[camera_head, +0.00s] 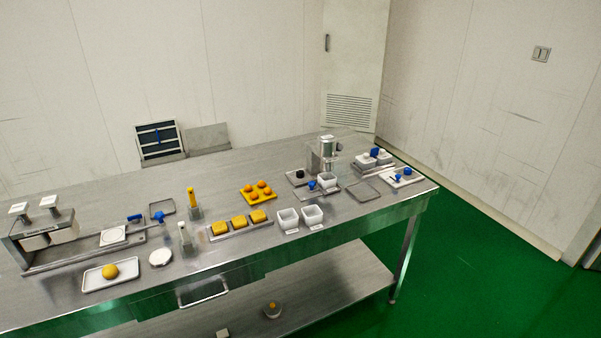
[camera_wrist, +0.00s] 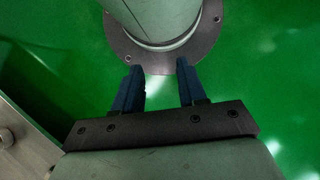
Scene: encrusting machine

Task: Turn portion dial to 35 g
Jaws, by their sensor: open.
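My gripper (camera_wrist: 159,82) is open and empty in the wrist view, its two dark blue fingers apart above the green floor. It does not show in the head view. On the steel table in the head view, a silver upright machine (camera_head: 327,152) stands at the right, with a small black knob (camera_head: 299,173) on its base to the left. A blue knob (camera_head: 311,184) lies in front of it. At the left is a wide machine (camera_head: 42,228) with two white-topped hoppers and a blue handle (camera_head: 158,217) nearby. Which part is the portion dial, and its reading, cannot be told at this size.
The steel table (camera_head: 110,190) also holds a yellow tray with orange balls (camera_head: 258,191), yellow blocks (camera_head: 239,222), white bins (camera_head: 312,215) and a white tray with a yellow ball (camera_head: 110,272). White containers (camera_head: 366,161) crowd the right end. Bare tabletop runs along the back.

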